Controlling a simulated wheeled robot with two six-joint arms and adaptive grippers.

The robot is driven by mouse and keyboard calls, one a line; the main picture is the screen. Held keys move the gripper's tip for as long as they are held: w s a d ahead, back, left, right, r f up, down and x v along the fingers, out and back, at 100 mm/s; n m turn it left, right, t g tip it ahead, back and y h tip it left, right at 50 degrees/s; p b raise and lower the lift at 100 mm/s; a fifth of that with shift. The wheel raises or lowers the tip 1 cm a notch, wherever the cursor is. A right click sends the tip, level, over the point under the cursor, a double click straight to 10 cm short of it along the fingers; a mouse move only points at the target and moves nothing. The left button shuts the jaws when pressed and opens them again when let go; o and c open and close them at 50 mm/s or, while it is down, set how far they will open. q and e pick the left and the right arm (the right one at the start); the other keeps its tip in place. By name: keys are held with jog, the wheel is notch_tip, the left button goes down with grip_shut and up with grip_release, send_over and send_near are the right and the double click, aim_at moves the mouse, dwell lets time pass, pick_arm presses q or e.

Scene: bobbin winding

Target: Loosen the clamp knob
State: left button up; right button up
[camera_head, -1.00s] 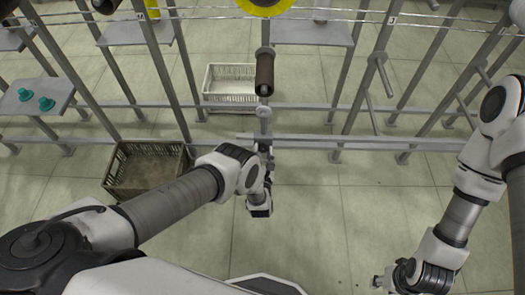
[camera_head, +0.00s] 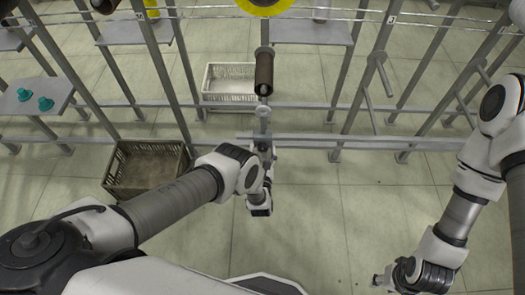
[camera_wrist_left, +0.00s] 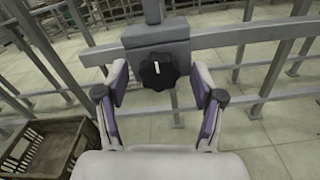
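The clamp knob (camera_wrist_left: 158,74) is black and lobed, with a white mark on its face. It sits on the front of a grey clamp block (camera_wrist_left: 156,42) in the left wrist view. My left gripper (camera_wrist_left: 158,86) is open, one finger to each side of the knob, with visible gaps between them. In the head view this gripper (camera_head: 265,152) is at the front rail, below a brown bobbin (camera_head: 264,72), and the knob cannot be made out there. My right gripper (camera_head: 381,281) is low at the lower right, too small to read.
A dark crate (camera_head: 146,188) stands on the floor to the left of my left gripper. A pale crate (camera_head: 230,97) stands behind the front rail (camera_head: 360,144). Grey posts and pegs rise at the right. The floor between my arms is clear.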

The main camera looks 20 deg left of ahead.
pick_arm(q)
jog(key=shift+s, duration=0.1)
jog(key=v, duration=1.2)
